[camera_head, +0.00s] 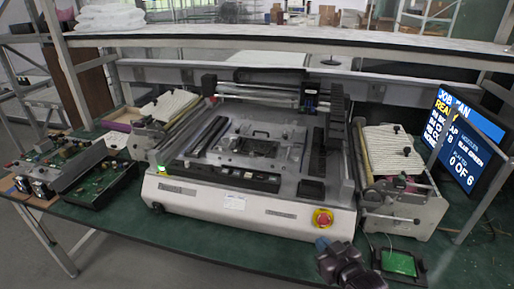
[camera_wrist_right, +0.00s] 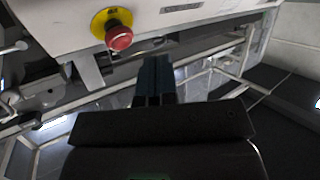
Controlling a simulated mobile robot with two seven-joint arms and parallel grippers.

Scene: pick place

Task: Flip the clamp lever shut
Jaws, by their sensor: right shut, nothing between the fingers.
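A side unit (camera_head: 405,205) stands at the right of the machine. A thin metal lever (camera_head: 392,218) with a round end sticks out from its front, roughly level. A rod with a round end (camera_wrist_right: 14,48) also shows at the left edge of the right wrist view. I cannot tell for sure which part is the clamp lever. My right gripper (camera_head: 323,244) is at the front table edge, just below the red stop button and left of the lever, apart from it. Its dark blue fingers (camera_wrist_right: 154,78) are shut and empty. My left gripper is not in view.
The white machine (camera_head: 250,203) fills the middle of the green table (camera_head: 205,240). Its red stop button (camera_head: 322,218) is close to my right gripper. A small green board in a black frame (camera_head: 400,263) lies at right. A screen (camera_head: 465,140) and a metal post stand farther right.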

